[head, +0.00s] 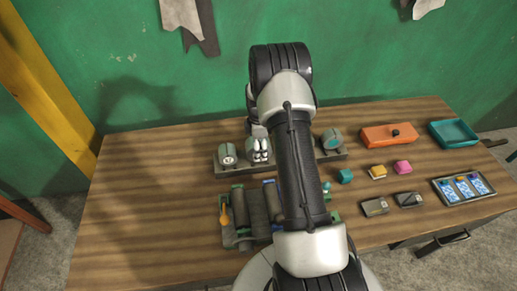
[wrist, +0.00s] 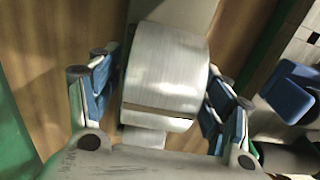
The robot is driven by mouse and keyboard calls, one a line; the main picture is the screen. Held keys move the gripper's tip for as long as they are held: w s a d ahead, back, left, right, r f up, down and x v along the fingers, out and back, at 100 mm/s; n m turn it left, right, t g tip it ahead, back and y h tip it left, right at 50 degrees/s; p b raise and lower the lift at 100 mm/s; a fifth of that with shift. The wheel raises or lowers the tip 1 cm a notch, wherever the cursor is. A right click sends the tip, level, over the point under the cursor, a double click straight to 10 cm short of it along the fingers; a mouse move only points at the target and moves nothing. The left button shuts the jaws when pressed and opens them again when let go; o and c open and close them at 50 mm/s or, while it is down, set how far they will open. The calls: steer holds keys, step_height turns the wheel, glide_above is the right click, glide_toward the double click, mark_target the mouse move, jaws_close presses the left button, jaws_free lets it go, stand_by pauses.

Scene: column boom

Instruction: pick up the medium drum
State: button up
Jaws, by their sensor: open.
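In the wrist view, a smooth silver-grey drum (wrist: 165,75) lies between the fingers of my gripper (wrist: 162,88). The fingers are open, with blue pads on both sides of the drum; I cannot tell whether they touch it. In the head view, a grey drum (head: 227,155) sits at the left of a low dark rack (head: 232,172), and another with a teal face (head: 332,139) sits at its right. My gripper (head: 259,150) is low at the rack, beside the left drum. My arm hides the rack's middle, and I cannot tell which drum is the medium one.
A dark holder (head: 240,238) with grey rollers stands in front. The table's left (head: 130,210) is clear. A green wall (head: 120,55) stands behind.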

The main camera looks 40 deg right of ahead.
steer(key=shift+f, duration=0.7)
steer(key=shift+c, duration=0.2)
steer(key=c, duration=1.3)
steer(key=shift+r, duration=0.1)
step_height(320, 180, up, 20)
steer(key=p, duration=0.2)
